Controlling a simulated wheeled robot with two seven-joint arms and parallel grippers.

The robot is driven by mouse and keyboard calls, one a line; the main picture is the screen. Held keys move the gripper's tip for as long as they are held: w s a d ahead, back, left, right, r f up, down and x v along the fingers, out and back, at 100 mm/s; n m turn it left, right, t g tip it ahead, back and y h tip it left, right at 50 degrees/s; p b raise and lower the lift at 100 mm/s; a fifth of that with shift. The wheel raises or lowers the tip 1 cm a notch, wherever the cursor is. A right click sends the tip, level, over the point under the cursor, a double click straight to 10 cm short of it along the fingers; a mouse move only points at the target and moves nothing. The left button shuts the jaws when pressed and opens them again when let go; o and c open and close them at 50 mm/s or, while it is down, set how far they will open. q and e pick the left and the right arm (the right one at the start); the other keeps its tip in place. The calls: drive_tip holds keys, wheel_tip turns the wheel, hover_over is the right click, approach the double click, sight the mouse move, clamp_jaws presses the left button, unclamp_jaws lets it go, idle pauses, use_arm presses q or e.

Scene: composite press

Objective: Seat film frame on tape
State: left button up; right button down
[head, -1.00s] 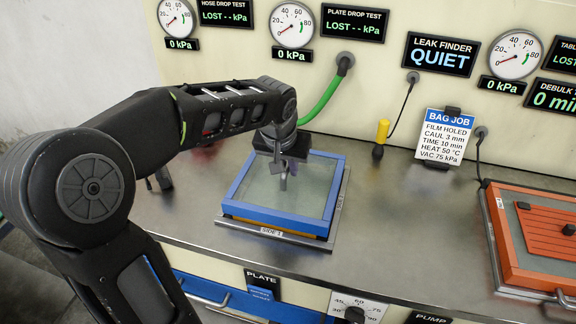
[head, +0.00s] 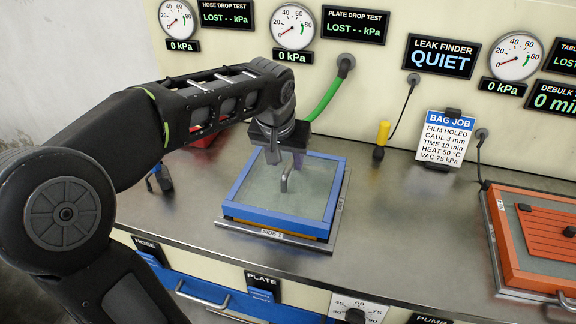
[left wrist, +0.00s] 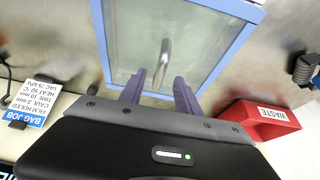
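The film frame (head: 232,190) is a blue square frame with a cloudy, see-through sheet and a metal handle (head: 284,179) standing in its middle. It lies flat on a metal plate labelled SIDE 1 (head: 325,245); a thin orange-yellow strip (head: 305,236) shows under its front edge, and I cannot tell whether this is the tape. My left gripper (head: 285,160) is above the back part of the frame, by the handle. In the left wrist view its purple fingers (left wrist: 160,93) are apart and empty, with the handle (left wrist: 163,60) beyond them. My right gripper is not in view.
A red WASTE box (left wrist: 258,122) shows in the left wrist view. The BAG JOB card (head: 445,138) and a yellow-handled probe (head: 382,135) stand at the back. An orange-framed unit (head: 510,262) is at right. Bare metal bench lies between it and the film frame.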

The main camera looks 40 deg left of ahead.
use_arm(q)
drive_tip(key=v, duration=0.3)
drive_tip(key=shift+r, duration=0.15)
drive_tip(key=shift+s, duration=0.1)
idle(0.4)
